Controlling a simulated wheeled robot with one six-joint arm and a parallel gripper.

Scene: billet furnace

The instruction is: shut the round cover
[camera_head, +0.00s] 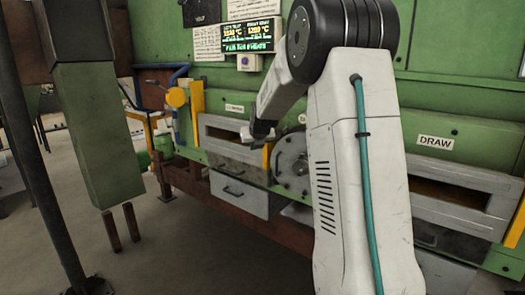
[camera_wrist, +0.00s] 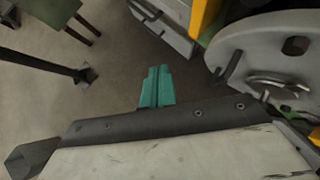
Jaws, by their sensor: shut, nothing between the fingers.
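The round cover (camera_head: 291,165) is a grey disc on the green furnace front, between two slot openings. My arm hides its right part in the head view. My gripper (camera_wrist: 157,84) has teal fingers, shut together and empty. It is left of the cover in the wrist view, apart from it, over the floor. In the head view the wrist is just left of the cover.
A slot opening (camera_head: 232,135) is left of the cover, and another opening (camera_head: 455,194) under a DRAW label is at right. A grey drawer (camera_head: 240,195) is below. Floor between is free.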

